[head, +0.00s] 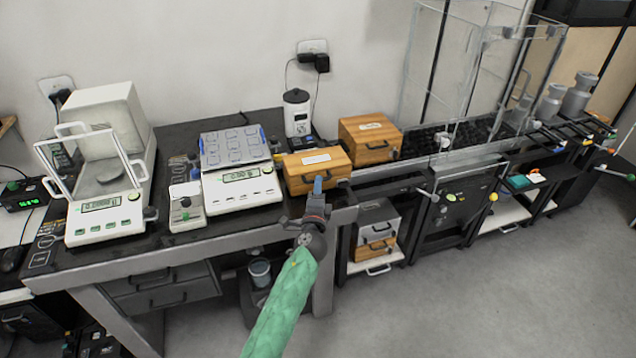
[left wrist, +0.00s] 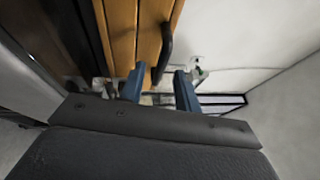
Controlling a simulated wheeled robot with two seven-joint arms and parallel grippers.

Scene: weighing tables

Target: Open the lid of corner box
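The corner box is a wooden box (head: 317,159) with a white label on its closed lid, at the right front corner of the dark weighing table (head: 222,219). A dark handle is on its front. My left gripper (head: 318,183) is just in front of the box, its blue fingers pointing at it. In the left wrist view the wooden box (left wrist: 122,34) fills the top middle, with its black handle (left wrist: 166,52) hanging beyond the fingertips. The left gripper (left wrist: 159,72) is open there, with a gap between its fingers and nothing held. My right gripper is not seen.
A white balance (head: 241,186) stands left of the box, and a second balance with a glass shield (head: 101,219) farther left. Another wooden box (head: 368,134) is behind to the right, on a neighbouring bench. A white grinder-like device (head: 297,113) stands behind.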

